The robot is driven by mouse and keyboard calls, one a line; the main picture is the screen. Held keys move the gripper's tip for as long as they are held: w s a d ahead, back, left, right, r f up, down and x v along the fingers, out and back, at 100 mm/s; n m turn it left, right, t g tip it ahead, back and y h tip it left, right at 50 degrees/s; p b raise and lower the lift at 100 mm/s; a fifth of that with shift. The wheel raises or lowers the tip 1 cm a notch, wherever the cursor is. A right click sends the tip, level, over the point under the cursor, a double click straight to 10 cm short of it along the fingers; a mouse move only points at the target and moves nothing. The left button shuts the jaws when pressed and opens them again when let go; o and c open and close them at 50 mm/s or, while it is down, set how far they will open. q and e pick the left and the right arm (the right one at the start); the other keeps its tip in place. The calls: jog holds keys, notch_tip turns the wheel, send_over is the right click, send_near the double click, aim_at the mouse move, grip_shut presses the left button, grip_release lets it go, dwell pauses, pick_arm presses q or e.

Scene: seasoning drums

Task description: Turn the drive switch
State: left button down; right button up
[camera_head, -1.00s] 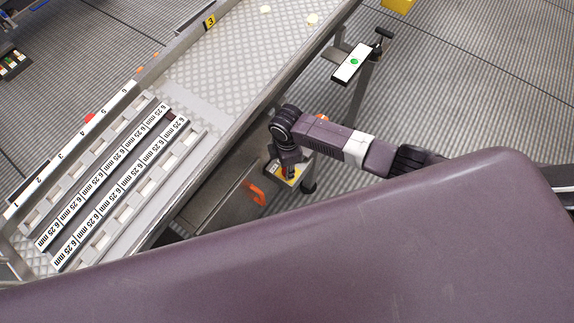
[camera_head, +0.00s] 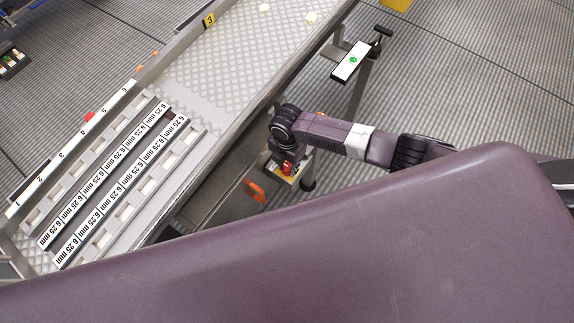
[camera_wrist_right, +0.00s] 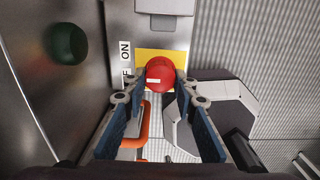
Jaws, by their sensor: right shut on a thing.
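The drive switch is a red round knob (camera_wrist_right: 160,74) with a white mark, on a yellow plate (camera_wrist_right: 181,58). A label (camera_wrist_right: 125,58) beside it reads "ON"; its other end is partly hidden. My right gripper (camera_wrist_right: 159,90) is shut on the knob, with one fingertip at either side. In the head view the red knob (camera_head: 288,167) shows under my right wrist at the side of the conveyor frame. My left gripper is not in view.
An orange handle (camera_head: 254,191) stands out near the switch and shows in the wrist view (camera_wrist_right: 143,130). The conveyor (camera_head: 205,98) with its labelled rails lies to the left. A stand with a green button (camera_head: 353,60) is further back.

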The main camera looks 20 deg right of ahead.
aim_at(287, 168)
dwell(0.4)
jog(key=o, duration=1.2)
jog(key=shift+c, duration=0.2)
notch_tip(287, 168, up, 12)
jog(key=shift+a, duration=0.1)
